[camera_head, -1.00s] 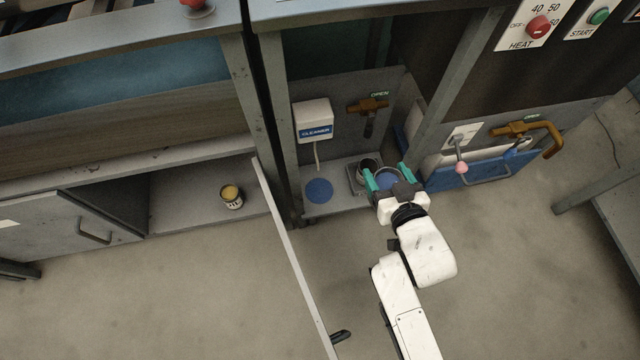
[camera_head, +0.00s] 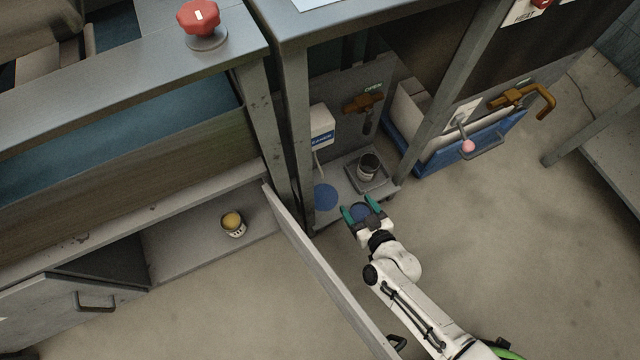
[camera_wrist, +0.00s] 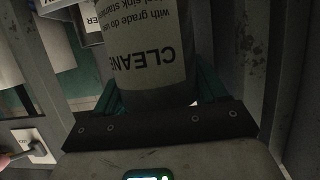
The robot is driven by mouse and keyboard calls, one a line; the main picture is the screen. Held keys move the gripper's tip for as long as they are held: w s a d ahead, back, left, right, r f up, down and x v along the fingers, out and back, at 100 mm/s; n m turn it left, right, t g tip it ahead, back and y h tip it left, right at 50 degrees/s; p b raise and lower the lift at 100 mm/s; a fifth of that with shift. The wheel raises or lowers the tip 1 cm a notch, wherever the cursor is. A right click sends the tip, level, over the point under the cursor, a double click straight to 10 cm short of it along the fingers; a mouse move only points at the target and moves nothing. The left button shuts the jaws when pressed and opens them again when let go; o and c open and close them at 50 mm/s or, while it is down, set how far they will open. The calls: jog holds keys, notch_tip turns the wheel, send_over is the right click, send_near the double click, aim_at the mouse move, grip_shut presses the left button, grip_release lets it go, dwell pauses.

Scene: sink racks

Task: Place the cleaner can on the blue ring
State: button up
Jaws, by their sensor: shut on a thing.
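The cleaner can (camera_head: 361,211) has a blue top and stands between the green fingers of my gripper (camera_head: 360,207), which is shut on it. In the wrist view the can (camera_wrist: 145,45) fills the space between the fingers, its printed label upside down. The blue ring (camera_head: 325,197) shows as a flat blue round on the low shelf, left of my gripper. The held can is at the shelf's front edge, to the right of the ring and apart from it. The can's base is hidden in the head view.
A grey tray (camera_head: 378,182) with a dark-mouthed can (camera_head: 367,168) stands on the shelf behind my gripper. A white cleaner box (camera_head: 321,125) hangs above the ring. A post (camera_head: 294,140) stands left of the ring. An open door (camera_head: 325,275) stands at the lower left.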

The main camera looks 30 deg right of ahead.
jog(key=w+a, duration=0.4)
jog(key=w, duration=1)
notch_tip(320, 180, down, 6)
jog(key=b, duration=0.7)
jog(key=shift+a+f, duration=0.1)
jog(key=shift+a, duration=0.05)
jog(key=shift+f+b, duration=0.35)
jog(key=shift+w, duration=0.2)
jog(key=shift+f, duration=0.1)
jog(key=o, duration=1.4)
jog(key=p+v, duration=0.6)
jog(key=v, duration=0.6)
